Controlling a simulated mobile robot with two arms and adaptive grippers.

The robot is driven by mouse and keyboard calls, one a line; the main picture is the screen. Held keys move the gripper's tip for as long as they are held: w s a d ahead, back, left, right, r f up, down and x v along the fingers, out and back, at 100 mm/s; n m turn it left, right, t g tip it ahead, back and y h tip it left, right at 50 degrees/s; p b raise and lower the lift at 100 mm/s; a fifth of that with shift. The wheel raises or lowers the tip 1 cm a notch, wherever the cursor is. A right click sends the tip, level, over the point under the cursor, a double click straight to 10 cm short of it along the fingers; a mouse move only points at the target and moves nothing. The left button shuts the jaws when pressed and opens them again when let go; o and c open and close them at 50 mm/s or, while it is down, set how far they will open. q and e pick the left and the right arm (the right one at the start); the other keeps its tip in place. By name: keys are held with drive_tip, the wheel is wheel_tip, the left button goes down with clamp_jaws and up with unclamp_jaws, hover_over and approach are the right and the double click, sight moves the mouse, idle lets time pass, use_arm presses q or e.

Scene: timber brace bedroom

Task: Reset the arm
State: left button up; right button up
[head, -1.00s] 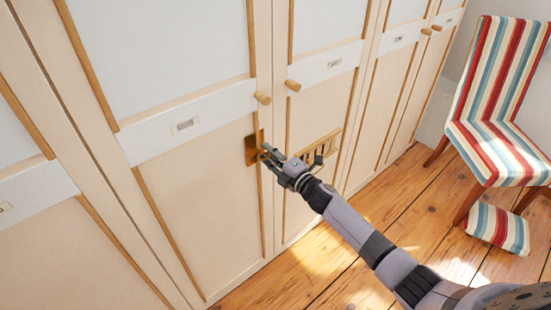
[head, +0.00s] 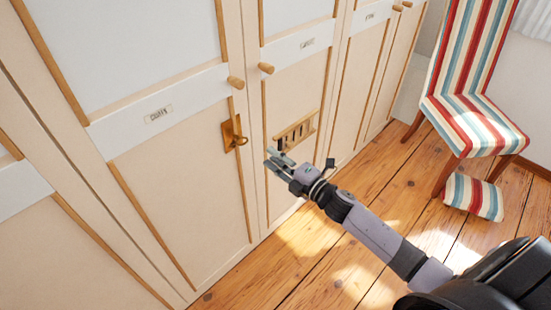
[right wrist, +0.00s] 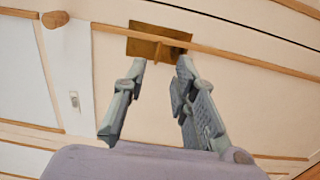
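My right gripper (head: 275,163) is in front of the pale wardrobe doors (head: 180,185), below and to the right of a brass plate (head: 233,132) with a small handle or key on it. In the right wrist view my right gripper (right wrist: 162,78) has its two fingers spread, with nothing between them. The gripper appears apart from the plate. My left gripper is not in view.
Round wooden knobs (head: 236,83) and a slotted wooden rack (head: 296,131) stick out from the doors. A striped chair (head: 470,120) stands at the right, with a striped footstool or cushion (head: 472,196) by it.

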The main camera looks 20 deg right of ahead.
drive_tip(key=s+d+f+m+g+h, duration=0.2)
drive_tip(key=s+f+m, duration=0.25)
drive_tip(key=f, duration=0.65)
drive_tip(key=s+d+f+m+g+h, duration=0.15)
drive_tip(key=s+f+m+g, duration=0.35)
drive_tip(key=f, duration=0.7)
drive_tip(key=s+d+f+m+h, duration=0.1)
drive_tip(key=s+f+m+h, duration=0.15)
drive_tip(key=s+f, duration=0.65)
drive_tip(key=s+a+f+m+g, duration=0.2)
drive_tip(key=s+f, duration=0.4)
drive_tip(key=s, duration=0.4)
drive_tip(key=s+a+f+m+g, duration=0.2)
drive_tip(key=s+f, duration=0.4)
drive_tip(key=s, duration=0.5)
drive_tip(key=s+a+f+m+g, duration=0.2)
drive_tip(key=s+f+g, duration=0.3)
drive_tip(key=s, duration=0.5)
drive_tip(key=shift+s+a+f+m, duration=0.35)
drive_tip(key=shift+f+m, duration=0.35)
drive_tip(key=shift+f, duration=0.2)
